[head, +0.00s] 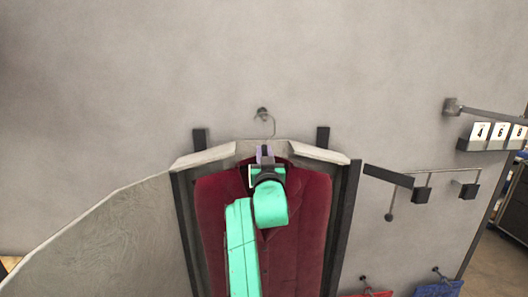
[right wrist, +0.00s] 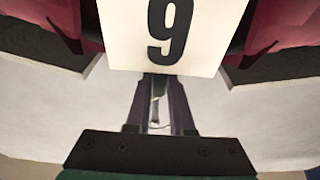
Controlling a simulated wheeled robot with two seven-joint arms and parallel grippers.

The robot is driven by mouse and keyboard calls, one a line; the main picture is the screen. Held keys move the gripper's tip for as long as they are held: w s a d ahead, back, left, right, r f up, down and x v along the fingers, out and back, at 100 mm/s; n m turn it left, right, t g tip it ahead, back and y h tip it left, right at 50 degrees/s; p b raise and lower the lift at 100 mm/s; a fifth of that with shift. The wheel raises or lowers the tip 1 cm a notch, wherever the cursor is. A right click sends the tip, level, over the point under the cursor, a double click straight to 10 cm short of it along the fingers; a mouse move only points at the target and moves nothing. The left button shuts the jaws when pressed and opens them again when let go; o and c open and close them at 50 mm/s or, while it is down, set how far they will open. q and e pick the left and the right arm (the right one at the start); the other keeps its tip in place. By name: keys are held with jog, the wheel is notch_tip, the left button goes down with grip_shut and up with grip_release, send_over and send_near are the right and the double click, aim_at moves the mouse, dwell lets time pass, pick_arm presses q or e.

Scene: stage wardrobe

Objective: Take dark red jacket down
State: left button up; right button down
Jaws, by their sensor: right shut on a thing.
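The dark red jacket (head: 312,215) hangs upright on its hanger in the lower middle of the head view. The thin hanger hook (head: 273,126) rises to the wall peg (head: 262,113); I cannot tell whether it still rests on the peg. My right gripper (head: 265,153) is at the collar, its green arm covering the jacket's middle. In the right wrist view its fingers (right wrist: 159,103) are shut on the metal hanger stem. A white card marked 9 (right wrist: 161,30) lies just beyond the fingertips, with dark red cloth on both sides. My left gripper is out of view.
A frame with dark posts (head: 347,225) and pale sloped top pieces (head: 319,153) flanks the jacket. At right are a wall bracket (head: 390,176), a rail (head: 490,114) and numbered cards (head: 481,131). A grey panel (head: 110,240) stands at left. The wall above is bare.

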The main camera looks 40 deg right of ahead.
jog(key=shift+r+v, duration=0.25)
jog(key=shift+v, duration=0.8)
jog(key=shift+r+v, duration=0.25)
jog(key=shift+v, duration=0.8)
jog(key=shift+s, duration=0.1)
